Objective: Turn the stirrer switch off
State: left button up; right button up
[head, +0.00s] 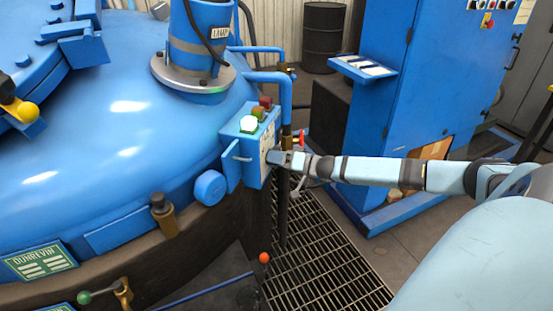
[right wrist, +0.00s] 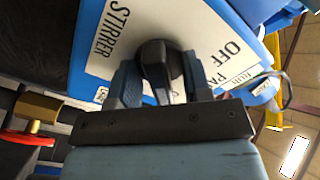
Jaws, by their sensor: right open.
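The stirrer switch is a black rotary knob (right wrist: 160,62) on a white plate (right wrist: 103,63) lettered "STIRRER" and "OFF". My right gripper (right wrist: 160,78) is open, with one finger on each side of the knob; I cannot tell whether they touch it. In the head view my right gripper (head: 279,157) is at the plate side of a blue switch box (head: 241,152), and it hides the knob there. Which way the knob points is not clear. A green-white lamp (head: 248,124) on top of the box looks lit. My left gripper is not in view.
Blue pipes (head: 285,95) rise behind the box. A red-handled valve (right wrist: 28,137) is close to my right gripper. A blue cabinet (head: 420,90) stands at the right, with floor grating (head: 315,250) between.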

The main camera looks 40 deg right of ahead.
grip_shut()
